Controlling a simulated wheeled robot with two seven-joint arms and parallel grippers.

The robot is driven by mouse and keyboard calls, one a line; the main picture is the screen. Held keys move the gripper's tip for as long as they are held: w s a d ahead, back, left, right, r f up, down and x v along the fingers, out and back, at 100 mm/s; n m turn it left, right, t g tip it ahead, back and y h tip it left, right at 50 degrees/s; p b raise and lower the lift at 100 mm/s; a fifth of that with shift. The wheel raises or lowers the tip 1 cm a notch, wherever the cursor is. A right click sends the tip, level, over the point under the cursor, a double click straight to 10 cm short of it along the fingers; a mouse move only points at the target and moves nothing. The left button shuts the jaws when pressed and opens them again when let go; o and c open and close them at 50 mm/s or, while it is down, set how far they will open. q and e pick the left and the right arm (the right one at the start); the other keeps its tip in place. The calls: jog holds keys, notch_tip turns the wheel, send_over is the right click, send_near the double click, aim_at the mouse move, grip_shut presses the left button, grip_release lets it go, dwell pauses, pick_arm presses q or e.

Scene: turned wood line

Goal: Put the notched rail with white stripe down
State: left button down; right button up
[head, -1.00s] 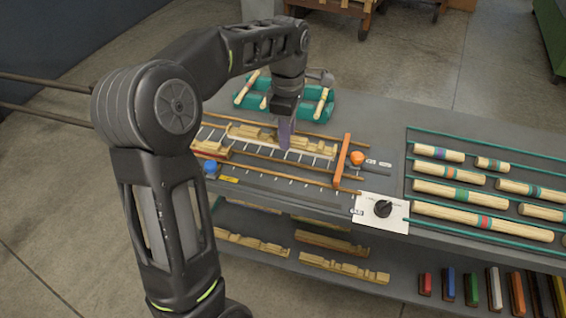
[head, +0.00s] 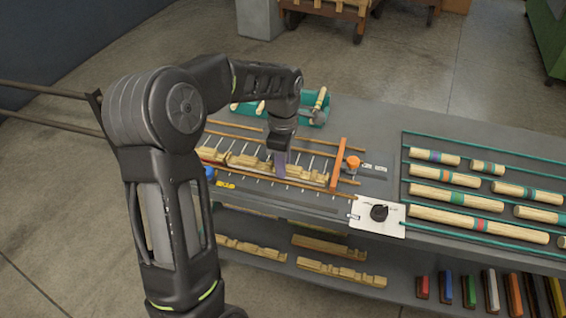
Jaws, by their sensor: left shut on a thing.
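A pale wooden notched rail (head: 247,160) lies along the slotted measuring bed on the grey bench, close to the bed's front orange bar. My left gripper (head: 280,165) comes down from above and is shut on the rail near its right part. The fingers hide a piece of it. I cannot make out the white stripe in this view, nor whether the rail touches the bed. Another wooden piece with red on it (head: 208,154) shows at the rail's left end, partly behind my arm. My right gripper is not in view.
A teal rack (head: 313,113) is behind. A white dial plate (head: 378,216) sits at the front edge. Banded rods (head: 445,190) fill the right. More notched rails (head: 340,273) lie on the lower shelf.

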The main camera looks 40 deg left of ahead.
pick_arm(q)
jog(key=shift+f, duration=0.1)
jog(key=c, duration=1.2)
grip_release()
jog(key=shift+o, duration=0.2)
notch_tip(320, 180, up, 12)
